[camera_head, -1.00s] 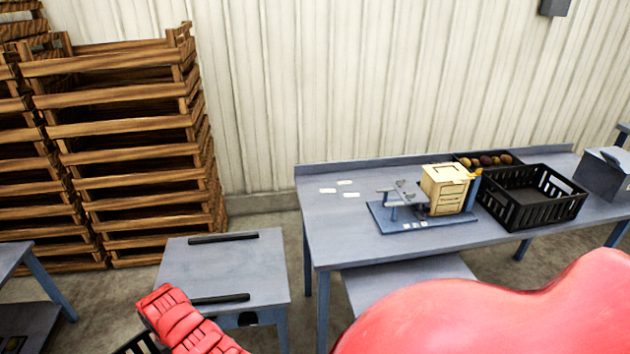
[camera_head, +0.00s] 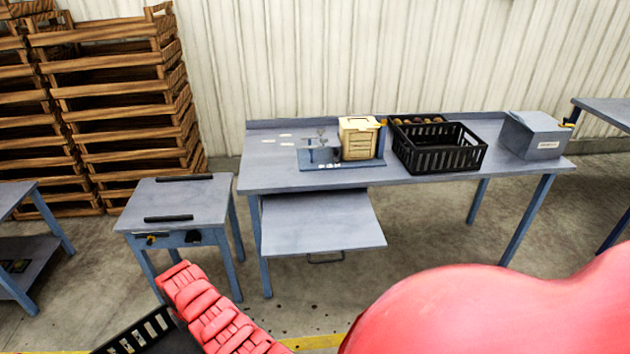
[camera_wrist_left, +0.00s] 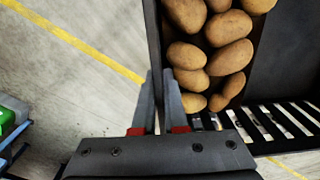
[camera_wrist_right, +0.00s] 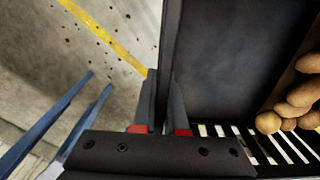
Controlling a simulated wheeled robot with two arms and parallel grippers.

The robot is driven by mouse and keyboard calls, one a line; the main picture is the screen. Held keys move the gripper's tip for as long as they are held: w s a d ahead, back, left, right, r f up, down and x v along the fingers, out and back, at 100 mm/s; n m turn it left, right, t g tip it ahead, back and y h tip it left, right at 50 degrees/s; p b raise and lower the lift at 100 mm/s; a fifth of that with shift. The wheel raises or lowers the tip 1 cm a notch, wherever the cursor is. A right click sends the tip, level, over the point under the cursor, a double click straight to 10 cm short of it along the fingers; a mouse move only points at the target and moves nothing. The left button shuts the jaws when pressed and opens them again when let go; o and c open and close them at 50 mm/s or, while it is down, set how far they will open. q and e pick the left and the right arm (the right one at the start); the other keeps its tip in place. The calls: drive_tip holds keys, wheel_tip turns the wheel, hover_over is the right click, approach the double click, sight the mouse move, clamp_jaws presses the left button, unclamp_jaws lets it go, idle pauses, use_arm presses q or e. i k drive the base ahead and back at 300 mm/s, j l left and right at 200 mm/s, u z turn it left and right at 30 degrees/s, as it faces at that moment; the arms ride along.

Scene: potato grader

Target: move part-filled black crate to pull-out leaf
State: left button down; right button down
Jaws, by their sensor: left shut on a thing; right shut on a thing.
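The part-filled black crate (camera_head: 132,338) shows only by a slatted corner at the bottom left of the head view, partly behind my red arm. In the left wrist view, the crate (camera_wrist_left: 153,35) holds several brown potatoes (camera_wrist_left: 205,55) at one side. My left gripper (camera_wrist_left: 160,85) is shut on its wall. In the right wrist view, my right gripper (camera_wrist_right: 163,90) is shut on the crate's wall (camera_wrist_right: 171,35), beside a bare dark part of its floor. The grey pull-out leaf (camera_head: 320,222) sticks out under the long table, bare, with a handle at its front.
The long table (camera_head: 225,180) carries a scale with a wooden box (camera_head: 360,140), another black crate (camera_head: 440,155) and a grey box (camera_head: 537,135). A small table (camera_head: 185,200) with two black bars stands to the left. Wooden crates (camera_head: 125,110) are stacked behind. Floor before the leaf is clear.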

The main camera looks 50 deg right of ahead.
sight(320, 222)
drive_tip(key=k+z, duration=0.2)
drive_tip(key=z, duration=0.25)
drive_tip(key=k+l+z, duration=0.1)
drive_tip(key=z, duration=0.35)
drive_tip(key=k+l, duration=0.05)
drive_tip(key=k, duration=0.05)
